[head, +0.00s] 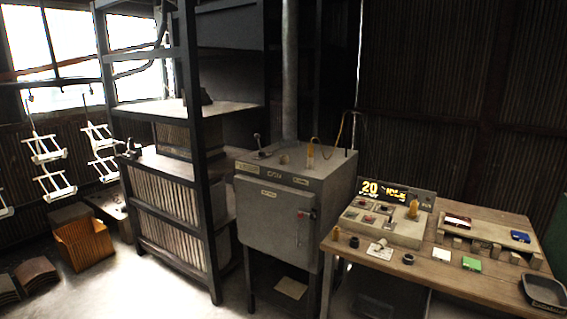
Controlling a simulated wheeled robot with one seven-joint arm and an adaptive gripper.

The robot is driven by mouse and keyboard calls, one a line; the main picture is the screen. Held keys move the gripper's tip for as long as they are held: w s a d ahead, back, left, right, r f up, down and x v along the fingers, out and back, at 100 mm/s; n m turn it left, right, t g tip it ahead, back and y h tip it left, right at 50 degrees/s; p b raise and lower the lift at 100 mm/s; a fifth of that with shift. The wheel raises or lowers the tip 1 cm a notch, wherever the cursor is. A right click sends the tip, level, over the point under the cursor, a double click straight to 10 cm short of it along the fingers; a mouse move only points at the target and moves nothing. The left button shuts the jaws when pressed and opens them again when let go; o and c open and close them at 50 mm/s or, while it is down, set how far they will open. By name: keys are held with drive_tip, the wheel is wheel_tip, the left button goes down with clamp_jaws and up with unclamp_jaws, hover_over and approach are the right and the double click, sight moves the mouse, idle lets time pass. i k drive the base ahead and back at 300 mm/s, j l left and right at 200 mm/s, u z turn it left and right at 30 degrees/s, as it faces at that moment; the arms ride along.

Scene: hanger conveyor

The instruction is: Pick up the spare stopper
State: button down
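No single thing is plainly the spare stopper; I cannot tell which small piece it is. On the wooden table (455,281) at right, a small amber piece (336,233) stands by the left edge. A dark round piece (354,242) sits just right of it, and another dark round piece (408,259) lies nearer the middle front. A larger amber piece (413,209) stands upright on the grey control box (398,232). Another upright amber piece (310,152) is on top of the grey metal cabinet (272,222). My gripper is not in view.
A lit display (385,191) stands behind the control box. A white tag (380,251), a green card (471,264), several small blocks and a dark tray (545,290) are also on the table. A dark rack (200,170) and white hangers (52,185) are at left, with an orange crate (83,243).

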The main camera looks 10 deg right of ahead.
sight(381, 245)
drive_tip(key=i+l+z, duration=0.1)
drive_tip(key=i+z, duration=0.2)
drive_tip(key=i, duration=1.9)
